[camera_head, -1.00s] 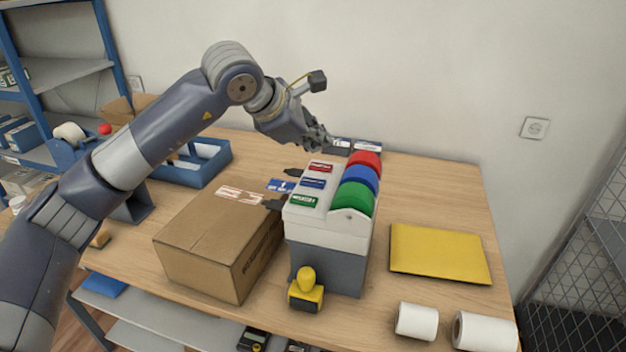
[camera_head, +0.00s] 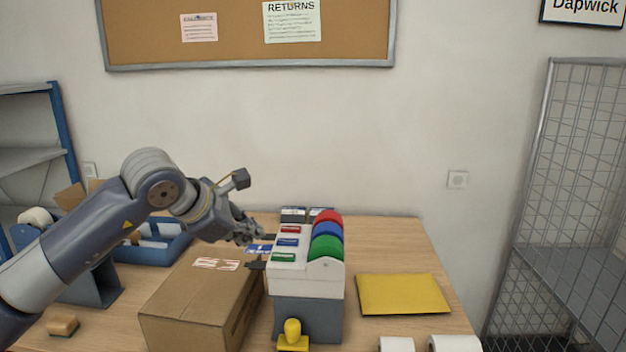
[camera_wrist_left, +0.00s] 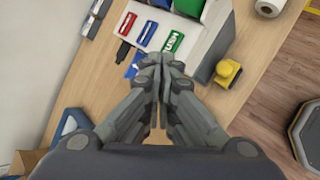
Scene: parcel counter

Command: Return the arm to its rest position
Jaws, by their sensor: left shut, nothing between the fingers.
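My left arm comes in from the left in the head view. Its gripper (camera_head: 248,232) hangs above the counter, behind the cardboard box and beside the label dispenser. In the left wrist view the fingers (camera_wrist_left: 160,62) are pressed together with nothing between them. The dispenser (camera_head: 308,286) is white and grey, with red, blue and green rolls and matching labels on its top. It also shows in the left wrist view (camera_wrist_left: 200,45). My right gripper is in neither view.
A closed cardboard box (camera_head: 195,305) stands left of the dispenser. A yellow stamp (camera_head: 292,335) stands in front of it. A yellow envelope (camera_head: 402,294) lies to the right, with white paper rolls (camera_head: 455,343) nearer. A blue tray (camera_head: 150,250) is behind the box. Open counter lies around the envelope.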

